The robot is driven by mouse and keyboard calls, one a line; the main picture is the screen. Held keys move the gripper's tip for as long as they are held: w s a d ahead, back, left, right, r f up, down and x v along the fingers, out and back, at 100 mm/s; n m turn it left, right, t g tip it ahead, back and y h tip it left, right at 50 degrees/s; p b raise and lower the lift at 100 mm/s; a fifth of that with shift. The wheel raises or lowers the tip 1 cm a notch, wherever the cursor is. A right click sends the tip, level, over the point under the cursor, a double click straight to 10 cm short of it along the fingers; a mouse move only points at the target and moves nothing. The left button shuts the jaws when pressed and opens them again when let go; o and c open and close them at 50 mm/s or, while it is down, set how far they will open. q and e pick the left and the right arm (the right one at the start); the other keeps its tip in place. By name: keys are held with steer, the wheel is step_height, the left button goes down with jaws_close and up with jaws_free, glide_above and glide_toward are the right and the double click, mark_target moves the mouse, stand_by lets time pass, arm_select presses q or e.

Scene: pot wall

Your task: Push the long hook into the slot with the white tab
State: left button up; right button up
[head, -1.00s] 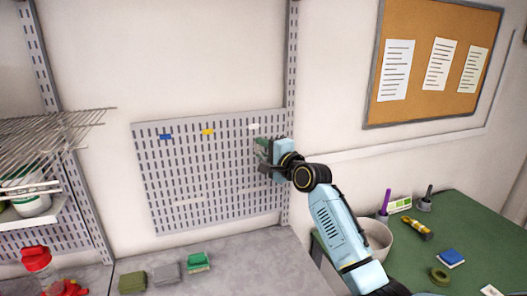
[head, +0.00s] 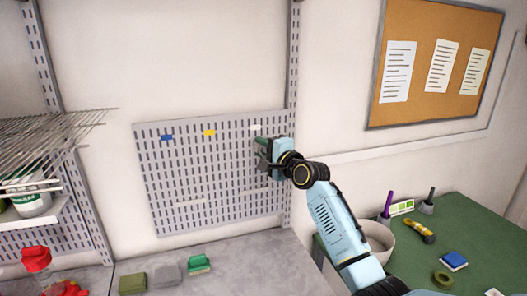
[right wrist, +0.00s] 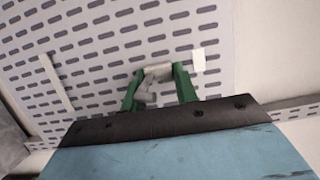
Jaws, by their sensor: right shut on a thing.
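The grey slotted panel (head: 215,175) hangs on the wall. The white tab (head: 255,128) is near its upper right corner, and it also shows in the right wrist view (right wrist: 198,60). My right gripper (head: 262,149) is at the panel just below the white tab. In the right wrist view, its green fingers are shut on a pale grey hook (right wrist: 152,84), just left of the tab. The hook is partly hidden by the fingers, and I cannot tell whether its end touches the panel or is in a slot. My left gripper is not in view.
A blue tab (head: 166,137) and a yellow tab (head: 209,133) are further left on the panel. A wire rack (head: 55,140) juts out at left. Sponges (head: 166,274) lie on the grey counter. A bowl (head: 375,240) stands on the green table at right.

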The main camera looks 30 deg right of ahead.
steer(key=shift+w+d, duration=0.1)
steer(key=shift+w, duration=0.2)
steer(key=shift+r, duration=0.15)
steer(key=o, duration=1)
steer(key=shift+w, duration=0.1)
steer(key=shift+o, duration=0.2)
steer(key=s+b, duration=0.1)
steer(key=s, duration=1.2)
steer(key=shift+s+d+b, duration=0.2)
steer(key=shift+d+b, duration=0.1)
steer(key=shift+d, duration=0.15)
